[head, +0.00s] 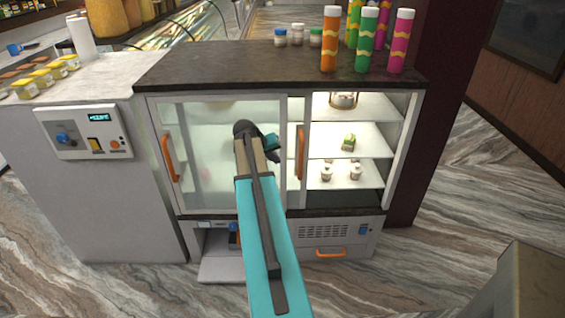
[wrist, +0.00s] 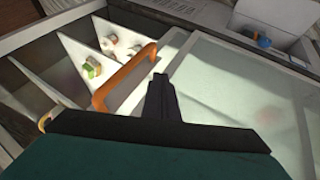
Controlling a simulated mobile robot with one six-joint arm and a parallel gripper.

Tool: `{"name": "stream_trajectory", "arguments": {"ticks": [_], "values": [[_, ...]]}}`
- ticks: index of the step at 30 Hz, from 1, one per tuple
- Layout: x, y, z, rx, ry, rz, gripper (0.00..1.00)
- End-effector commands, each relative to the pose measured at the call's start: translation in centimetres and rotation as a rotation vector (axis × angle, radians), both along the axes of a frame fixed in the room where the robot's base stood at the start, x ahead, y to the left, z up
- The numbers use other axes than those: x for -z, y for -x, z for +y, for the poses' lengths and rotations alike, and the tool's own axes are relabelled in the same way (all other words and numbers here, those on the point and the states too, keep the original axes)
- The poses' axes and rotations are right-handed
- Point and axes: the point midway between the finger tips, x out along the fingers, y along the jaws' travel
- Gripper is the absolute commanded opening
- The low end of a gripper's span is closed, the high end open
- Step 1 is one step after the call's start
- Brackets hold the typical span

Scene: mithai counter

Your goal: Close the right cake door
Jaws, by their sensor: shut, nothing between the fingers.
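The right cake door (head: 225,140) appears slid left across the left half of the cabinet, so the right half stands open. An orange upright handle (head: 300,152) is at the right edge of the glass. In the wrist view the orange handle (wrist: 122,75) lies just left of the dark fingers. My gripper (head: 272,146) is shut and empty in front of the glass, left of that handle in the head view. The fingers also show in the wrist view (wrist: 161,92). I cannot tell whether they touch the handle. My arm hides part of the glass.
Small cakes (head: 340,172) stand on the open shelves. A second orange handle (head: 170,157) is at the glass's left edge. Tall patterned tubes (head: 365,40) and small jars (head: 297,36) stand on the dark countertop (head: 225,67). A drawer (head: 330,240) is below right.

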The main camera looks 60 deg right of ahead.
Motion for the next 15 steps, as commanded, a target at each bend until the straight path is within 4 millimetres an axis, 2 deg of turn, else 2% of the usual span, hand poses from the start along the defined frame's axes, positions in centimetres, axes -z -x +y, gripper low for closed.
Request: {"name": "stream_trajectory", "arguments": {"ticks": [15], "values": [[4.0,0.2,-3.2,0.001,-0.002,0.001,0.0]]}}
